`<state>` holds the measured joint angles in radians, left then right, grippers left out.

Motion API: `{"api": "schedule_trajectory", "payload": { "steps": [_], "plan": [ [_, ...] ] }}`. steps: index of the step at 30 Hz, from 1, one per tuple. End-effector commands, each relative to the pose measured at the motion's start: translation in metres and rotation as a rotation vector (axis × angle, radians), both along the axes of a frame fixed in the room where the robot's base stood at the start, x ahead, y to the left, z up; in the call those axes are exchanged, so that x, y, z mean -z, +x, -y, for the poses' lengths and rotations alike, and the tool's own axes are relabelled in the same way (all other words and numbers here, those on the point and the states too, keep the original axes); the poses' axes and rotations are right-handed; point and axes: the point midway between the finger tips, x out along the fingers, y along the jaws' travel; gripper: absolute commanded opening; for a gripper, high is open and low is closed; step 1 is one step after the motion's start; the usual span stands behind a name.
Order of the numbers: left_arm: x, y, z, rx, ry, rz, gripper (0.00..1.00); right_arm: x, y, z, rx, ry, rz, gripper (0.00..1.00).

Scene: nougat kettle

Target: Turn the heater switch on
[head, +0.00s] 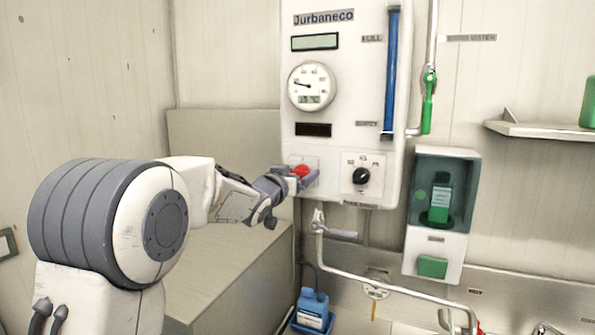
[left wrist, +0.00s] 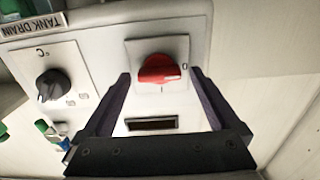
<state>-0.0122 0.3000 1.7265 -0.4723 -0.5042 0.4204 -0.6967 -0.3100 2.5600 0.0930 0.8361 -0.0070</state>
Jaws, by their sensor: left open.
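The heater switch is a red rotary knob (head: 300,171) on a pale square plate at the lower left of the white heater panel (head: 345,130). In the left wrist view the red knob (left wrist: 158,70) sits between the tips of my left gripper's dark fingers, with the fingers apart on either side of it. My left gripper (head: 306,178) is open at the panel's lower left and partly covers the switch plate in the head view. I cannot tell whether the fingers touch the knob. My right gripper is not in view.
A black temperature dial (head: 362,176) is right of the switch. A round gauge (head: 311,86) is above. A drain tap (head: 319,222) hangs below the panel. A green bottle holder (head: 440,205) is to the right, and a blue container (head: 312,309) stands below.

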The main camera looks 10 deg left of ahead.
Motion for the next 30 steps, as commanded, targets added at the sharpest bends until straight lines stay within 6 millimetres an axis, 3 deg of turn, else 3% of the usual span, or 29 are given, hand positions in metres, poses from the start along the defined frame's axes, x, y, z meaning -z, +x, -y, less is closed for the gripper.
{"api": "schedule_trajectory", "payload": {
  "steps": [4, 5, 9, 11, 12, 20, 30],
  "plan": [
    [0.0, 0.0, 0.0, 0.0, 0.0, 0.0, 0.95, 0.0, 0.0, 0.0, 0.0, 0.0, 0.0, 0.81],
    [0.0, 0.0, 0.0, 0.0, 0.0, 0.0, 0.91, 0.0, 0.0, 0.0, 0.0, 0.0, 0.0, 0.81],
    [0.0, 0.0, 0.0, 0.0, 0.0, 0.0, 0.38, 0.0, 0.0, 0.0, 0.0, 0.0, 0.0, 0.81],
    [0.0, 0.0, 0.0, 0.0, 0.0, 0.0, 0.15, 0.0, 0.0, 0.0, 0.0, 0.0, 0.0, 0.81],
    [0.0, 0.0, 0.0, 0.0, 0.0, 0.0, 0.09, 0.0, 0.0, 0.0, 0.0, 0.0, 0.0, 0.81],
    [0.002, 0.0, 0.0, -0.001, 0.029, 0.006, 0.09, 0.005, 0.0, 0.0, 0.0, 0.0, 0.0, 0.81],
    [0.004, 0.0, 0.001, 0.001, 0.229, 0.057, 0.09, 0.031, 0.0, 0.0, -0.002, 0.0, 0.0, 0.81]
  ]
}}
